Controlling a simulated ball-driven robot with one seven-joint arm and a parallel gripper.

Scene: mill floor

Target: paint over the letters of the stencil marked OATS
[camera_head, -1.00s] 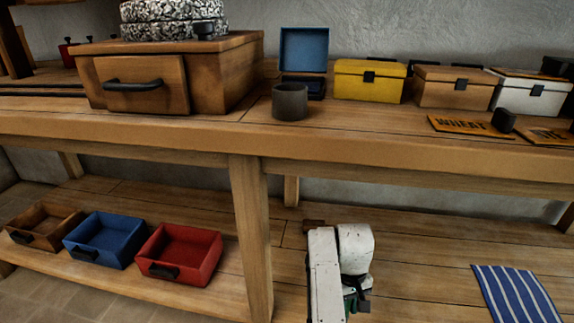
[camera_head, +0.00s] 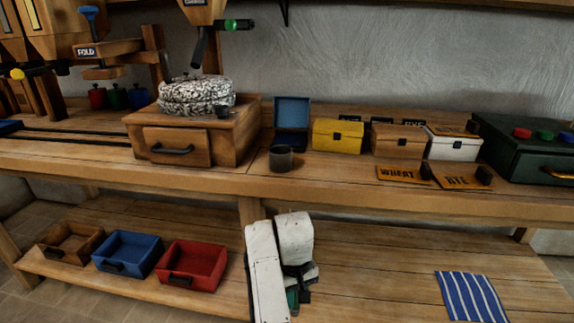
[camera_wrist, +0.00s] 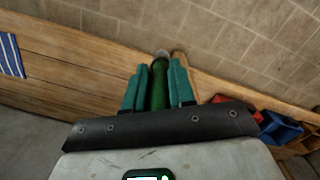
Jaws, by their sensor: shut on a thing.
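My gripper (camera_wrist: 158,68) is shut on a green cylindrical thing (camera_wrist: 158,92) with a pale tip, held between its teal fingers. In the head view the gripper is mostly hidden by my white arm, low in front of the lower shelf. Two orange-brown stencils lie on the bench top at the right: one marked WHEAT (camera_head: 401,174) and one that reads RYE (camera_head: 459,181). Each has a small black block at its right end. I can read no stencil marked OATS. A dark grey cup (camera_head: 281,160) stands near the bench's front edge.
An open blue box (camera_head: 291,143), a yellow box (camera_head: 338,135), a brown box (camera_head: 398,141) and a white box (camera_head: 454,147) line the back. A dark green case (camera_head: 520,155) stands right. The shelf below holds a striped cloth (camera_head: 471,298) and a red tray (camera_head: 191,266).

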